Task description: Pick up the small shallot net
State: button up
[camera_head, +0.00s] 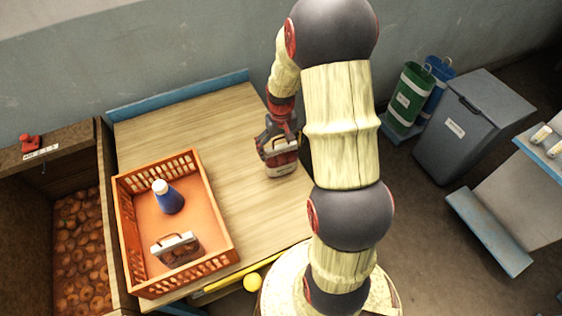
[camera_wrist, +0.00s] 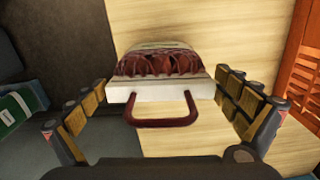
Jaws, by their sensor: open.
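The small shallot net (camera_head: 281,163) stands on the wooden table near its right edge, with a pale header band and dark red shallots in the mesh. In the wrist view the net (camera_wrist: 160,63) lies between the two fingers, its dark red loop handle (camera_wrist: 162,120) toward me. My gripper (camera_head: 278,138) is directly at the net from above. In the wrist view my gripper (camera_wrist: 165,105) is open, with a padded finger on each side and gaps to the net. The net's lower part is hidden.
An orange crate (camera_head: 225,215) on the table's left holds a blue bottle (camera_head: 168,199) and another handled net (camera_head: 177,250). A bin of onions (camera_head: 80,245) stands left. The wall (camera_head: 180,45) is behind. Grey bin (camera_head: 470,120) and green container (camera_head: 408,98) stand right.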

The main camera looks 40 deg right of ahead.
jog(key=shift+f, duration=0.1)
jog(key=shift+c, duration=1.3)
jog(key=c, duration=1.5)
jog(key=shift+c, duration=0.4)
